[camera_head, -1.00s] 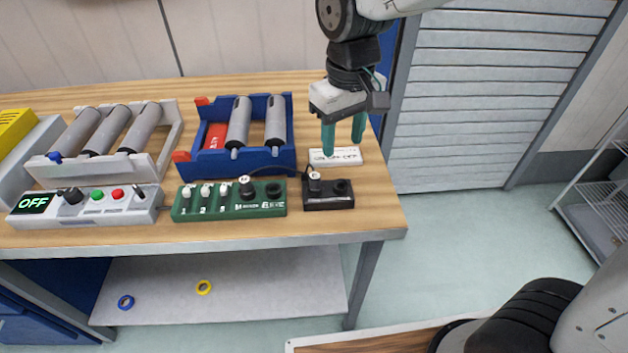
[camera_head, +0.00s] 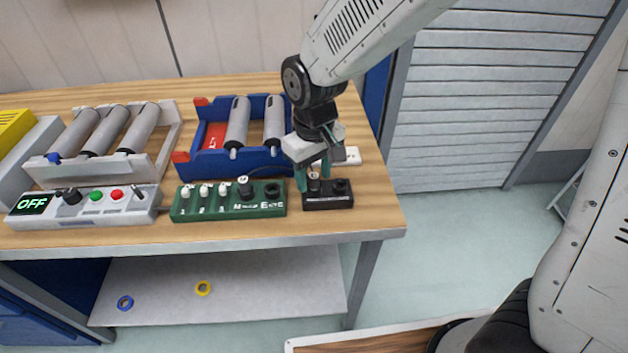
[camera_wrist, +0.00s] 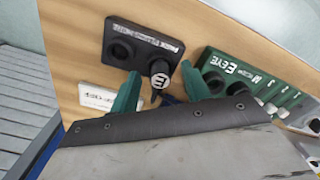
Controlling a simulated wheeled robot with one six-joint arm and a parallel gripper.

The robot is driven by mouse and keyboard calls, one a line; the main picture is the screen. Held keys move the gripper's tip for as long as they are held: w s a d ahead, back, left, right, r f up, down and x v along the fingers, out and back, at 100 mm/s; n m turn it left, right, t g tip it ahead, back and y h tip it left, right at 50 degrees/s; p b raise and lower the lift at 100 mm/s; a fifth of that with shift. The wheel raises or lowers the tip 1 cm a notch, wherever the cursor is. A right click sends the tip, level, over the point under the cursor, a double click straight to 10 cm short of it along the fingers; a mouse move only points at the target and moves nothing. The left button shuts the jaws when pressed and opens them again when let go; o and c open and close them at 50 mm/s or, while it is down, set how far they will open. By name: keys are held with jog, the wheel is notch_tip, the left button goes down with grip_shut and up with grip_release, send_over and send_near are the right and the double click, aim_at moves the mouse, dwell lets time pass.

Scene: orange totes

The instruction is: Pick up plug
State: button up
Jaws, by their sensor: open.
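A black plug with a white marked top (camera_head: 314,181) stands in the left socket of a black socket box (camera_head: 330,202) at the table's front right. In the wrist view the plug (camera_wrist: 160,80) sits between the two green fingers, on the black box (camera_wrist: 140,48). My gripper (camera_head: 313,175) is open, its fingers on either side of the plug; it also shows in the wrist view (camera_wrist: 160,74). Whether the fingers touch the plug cannot be told. The plug's lower part is hidden in the socket.
A green socket box (camera_head: 205,212) with a similar plug (camera_head: 245,188) stands to the left. A white labelled block (camera_head: 350,155) lies behind the black box. The table's right front corner is clear.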

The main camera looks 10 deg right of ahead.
aim_at(314, 175)
grip_shut()
jog(key=shift+r, duration=0.1)
jog(key=shift+r, duration=0.65)
notch_tip(314, 175, up, 2)
jog(key=shift+r, duration=0.2)
jog(key=s+d+r, duration=0.1)
jog(key=s, duration=1.5)
